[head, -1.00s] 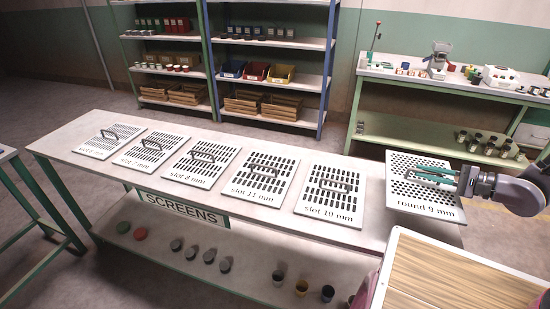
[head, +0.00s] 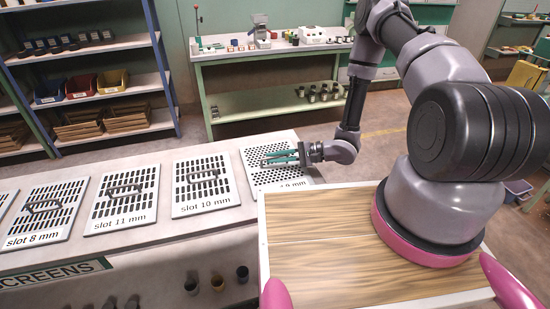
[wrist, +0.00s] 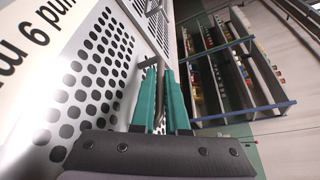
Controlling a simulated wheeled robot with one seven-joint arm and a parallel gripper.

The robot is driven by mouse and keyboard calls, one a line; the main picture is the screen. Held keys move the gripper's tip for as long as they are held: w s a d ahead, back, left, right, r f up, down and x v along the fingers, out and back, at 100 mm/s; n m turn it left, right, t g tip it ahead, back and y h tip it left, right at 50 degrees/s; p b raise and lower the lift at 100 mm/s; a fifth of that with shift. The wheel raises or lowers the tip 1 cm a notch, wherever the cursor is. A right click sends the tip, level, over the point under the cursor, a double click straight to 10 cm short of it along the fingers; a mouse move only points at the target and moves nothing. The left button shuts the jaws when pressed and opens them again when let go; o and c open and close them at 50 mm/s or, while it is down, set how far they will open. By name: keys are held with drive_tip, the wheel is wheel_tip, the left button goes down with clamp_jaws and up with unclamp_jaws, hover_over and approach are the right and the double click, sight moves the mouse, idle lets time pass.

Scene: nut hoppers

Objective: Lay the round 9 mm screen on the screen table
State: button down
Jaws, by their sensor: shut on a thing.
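The round 9 mm screen (head: 270,178) is a pale square plate with round holes, over the right end of the white screen table (head: 225,236). My gripper (head: 268,160) has green fingers and is shut on the screen's dark handle (wrist: 149,63). In the wrist view my gripper (wrist: 158,75) reaches along the plate, and the screen (wrist: 95,62) fills the left side with part of its label. The plate looks roughly level in the head view. I cannot tell whether its underside touches the table. My arm partly covers its right side.
The slot 10 mm screen (head: 205,184) lies just left of it, then slot 11 mm (head: 124,197) and slot 8 mm (head: 42,213). A green workbench (head: 270,95) stands behind. A shelf with bins (head: 82,90) is at the back left. My wooden-topped deck is in front.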

drive_tip(key=c, duration=0.9)
unclamp_jaws()
drive_tip(key=shift+f, duration=0.1)
drive_tip(key=shift+d, duration=0.1)
drive_tip(key=v, duration=1.2)
